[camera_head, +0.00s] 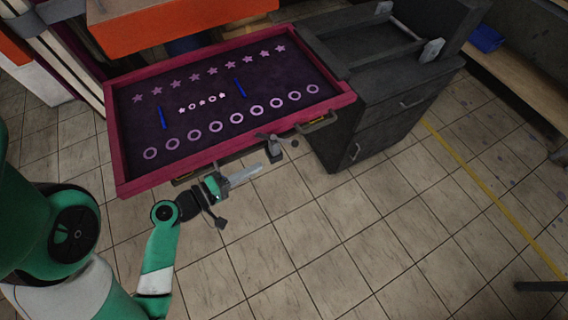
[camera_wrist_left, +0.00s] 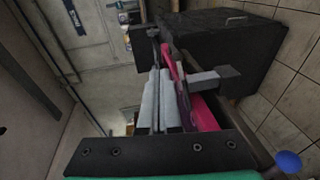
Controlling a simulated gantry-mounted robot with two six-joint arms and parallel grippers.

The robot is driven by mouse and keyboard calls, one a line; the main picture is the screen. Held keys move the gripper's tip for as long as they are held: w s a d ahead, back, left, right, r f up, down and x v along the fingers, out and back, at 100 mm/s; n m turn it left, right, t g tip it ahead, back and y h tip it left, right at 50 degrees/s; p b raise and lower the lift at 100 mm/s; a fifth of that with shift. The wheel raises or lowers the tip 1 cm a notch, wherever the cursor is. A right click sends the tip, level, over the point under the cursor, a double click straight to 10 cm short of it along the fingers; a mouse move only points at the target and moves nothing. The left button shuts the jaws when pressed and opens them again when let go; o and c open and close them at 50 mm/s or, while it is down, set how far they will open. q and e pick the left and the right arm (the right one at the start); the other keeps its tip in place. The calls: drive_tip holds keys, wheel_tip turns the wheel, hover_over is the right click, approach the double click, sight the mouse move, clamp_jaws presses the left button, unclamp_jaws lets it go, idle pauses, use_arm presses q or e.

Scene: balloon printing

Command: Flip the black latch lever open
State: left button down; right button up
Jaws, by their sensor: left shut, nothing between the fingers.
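The black latch lever (camera_head: 274,141) is at the front edge of the magenta-framed screen (camera_head: 130,175), right of the middle. My right gripper is not in view.
The screen carries star and ring patterns and two blue strips (camera_head: 240,88). A metal handle (camera_head: 318,123) sits on the front edge, right of the latch. A dark drawer cabinet (camera_head: 372,130) stands to the right. The tiled floor (camera_head: 330,220) in front is clear.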

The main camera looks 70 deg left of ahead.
use_arm(q)
wheel_tip(320, 180, down, 4)
drive_tip(key=s+n+y, duration=0.1)
approach(292, 145)
drive_tip(key=shift+g, duration=0.3)
drive_tip(key=x, duration=0.7)
drive_tip(key=shift+r+b, duration=0.2)
drive_tip(key=shift+b, duration=0.1)
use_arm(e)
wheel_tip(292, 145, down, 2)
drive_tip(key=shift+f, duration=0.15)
use_arm(q)
drive_tip(key=shift+w+y, duration=0.1)
drive_tip(key=shift+y, duration=0.2)
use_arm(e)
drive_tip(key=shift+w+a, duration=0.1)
